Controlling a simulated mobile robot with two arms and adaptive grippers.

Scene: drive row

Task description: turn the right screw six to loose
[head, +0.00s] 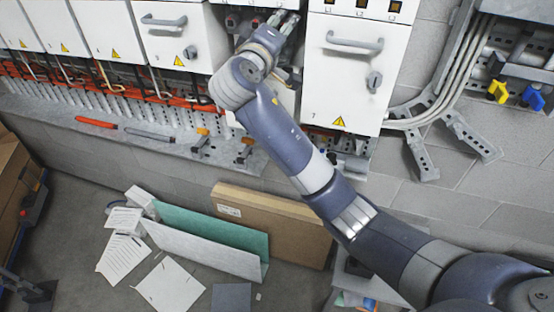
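The narrow bay between the handled white door on the left and the door marked 7 (355,75) shows partly, with small dark and reddish round parts (233,21) at its top. My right arm comes in from the lower right and crosses in front of this bay. My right gripper (284,22) is at the top edge of the picture, at the right side of the bay. Its fingertips are small and partly cut off, so I cannot tell whether they are open or shut. I cannot make out the right screw; the gripper and wrist cover that area. My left gripper is not in view.
A left door (175,42) and door 7 have protruding handles. A metal ledge (150,138) below carries a red-handled tool (96,122) and a grey one (150,134).

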